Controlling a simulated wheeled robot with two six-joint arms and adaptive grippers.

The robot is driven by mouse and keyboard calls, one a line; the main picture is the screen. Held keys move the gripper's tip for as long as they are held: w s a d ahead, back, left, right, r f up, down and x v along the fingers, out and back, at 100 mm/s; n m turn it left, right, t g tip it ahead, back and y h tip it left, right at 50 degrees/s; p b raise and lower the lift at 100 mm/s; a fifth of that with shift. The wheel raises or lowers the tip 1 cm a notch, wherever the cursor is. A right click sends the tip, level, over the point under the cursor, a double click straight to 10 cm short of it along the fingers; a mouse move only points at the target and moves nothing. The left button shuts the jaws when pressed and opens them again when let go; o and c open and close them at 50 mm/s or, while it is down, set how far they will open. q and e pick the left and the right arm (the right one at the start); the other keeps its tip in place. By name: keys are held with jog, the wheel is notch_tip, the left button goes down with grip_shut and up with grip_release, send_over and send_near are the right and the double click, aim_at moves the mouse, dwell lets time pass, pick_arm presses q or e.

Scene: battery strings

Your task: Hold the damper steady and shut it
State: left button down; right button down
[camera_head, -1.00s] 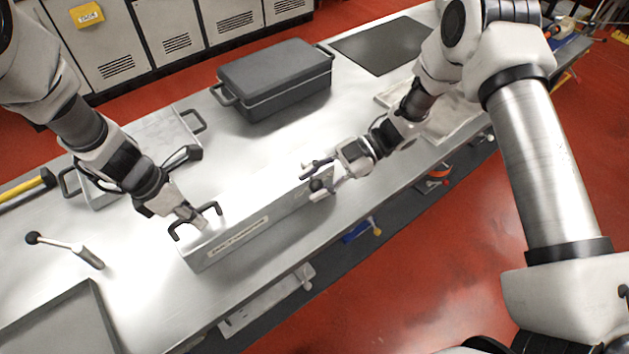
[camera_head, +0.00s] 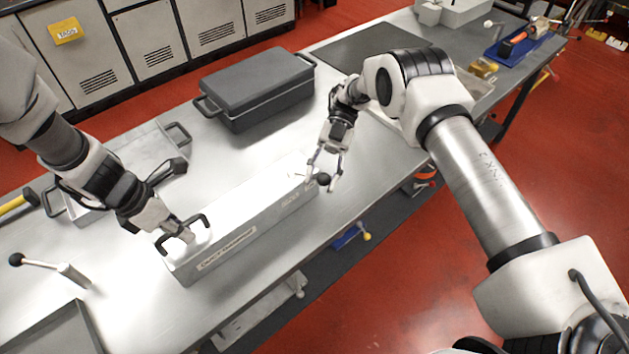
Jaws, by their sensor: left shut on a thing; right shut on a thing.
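The damper is a long, pale metal duct box (camera_head: 262,225) with a label on its front face, lying along the front of the bench. A black bracket handle (camera_head: 199,219) stands on top of its left end. My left gripper (camera_head: 184,236) is shut on this handle, and its fingers partly cover it. A lever with a black ball knob (camera_head: 323,179) is at the box's right end. My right gripper (camera_head: 325,176) reaches down from above and is shut on the lever at the knob. Its fingers hide most of the lever.
A dark lidded case (camera_head: 255,85) stands behind the box, with a black mat (camera_head: 375,50) to its right. A loose black-knobbed lever (camera_head: 45,264) and a grey tray (camera_head: 60,330) lie at the left. The bench front edge runs close to the box.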

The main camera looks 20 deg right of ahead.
jog(key=shift+w+d+f+n+g+h, duration=0.25)
jog(key=shift+w+d+n+g+h, duration=0.2)
jog(key=shift+n+h, duration=0.45)
jog(key=c, duration=0.6)
grip_release()
jog(key=shift+s, duration=0.1)
jog(key=shift+a+r, duration=0.1)
jog(key=shift+r, duration=0.05)
